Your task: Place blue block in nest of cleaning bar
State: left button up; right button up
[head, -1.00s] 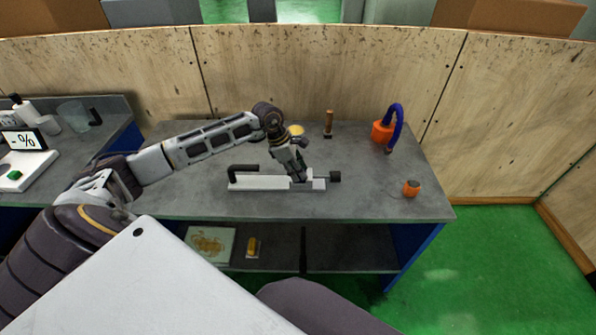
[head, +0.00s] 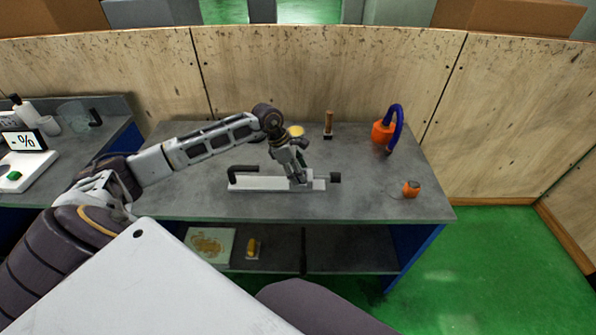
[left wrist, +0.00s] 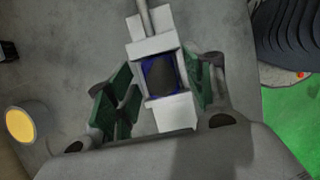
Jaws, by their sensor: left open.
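The cleaning bar (head: 258,183) is a long pale bar lying on the grey bench, with a black handle at its left end and a dark knob at its right end. The blue block (left wrist: 161,74) shows in the left wrist view as a dark square with blue edges, inside the square nest (left wrist: 141,48) of the bar. My left gripper (head: 301,178) is over the bar's right part. In the left wrist view its green-padded fingers (left wrist: 160,80) are open, one on each side of the nest, apart from the block. My right gripper is out of view.
A brush with a wooden handle (head: 329,124) stands behind the bar. An orange device with a blue hose (head: 382,132) and a small orange item (head: 411,188) are at the right. A yellow-topped can (left wrist: 26,123) stands near the gripper. The bench front is clear.

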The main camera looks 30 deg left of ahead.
pick_arm(q)
jog(key=shift+r, duration=0.15)
jog(key=b+v, duration=0.1)
jog(key=v, duration=1.1)
